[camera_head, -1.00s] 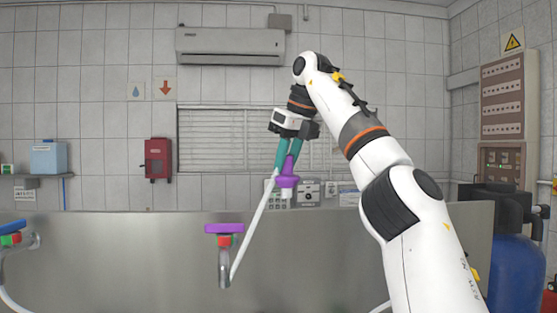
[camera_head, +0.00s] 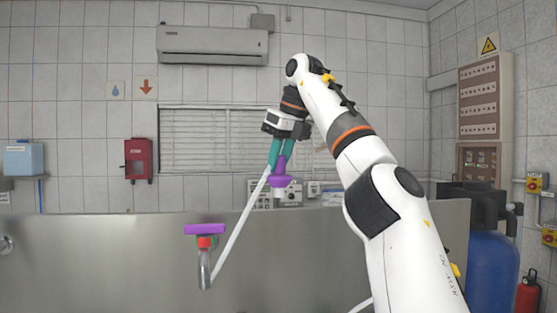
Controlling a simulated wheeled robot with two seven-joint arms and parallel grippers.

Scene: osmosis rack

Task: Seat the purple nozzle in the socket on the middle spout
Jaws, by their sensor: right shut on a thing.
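The purple nozzle (camera_head: 280,181) hangs from my right gripper (camera_head: 280,158), whose teal fingers are shut on its upper part. It points down, roughly upright, with a pale tip below its purple collar. A white hose (camera_head: 240,222) runs from beside the nozzle down to the left, to the foot of a spout. That spout (camera_head: 205,268) is grey, with a purple bar on top and a red and green part under it. The nozzle is above and to the right of this spout, apart from it. The socket cannot be made out. My left gripper is out of view.
A steel panel (camera_head: 120,260) spans the front, with the spout before it. A blue tank (camera_head: 492,268) and a red extinguisher (camera_head: 527,297) stand at the right. The space between nozzle and spout holds only the hose.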

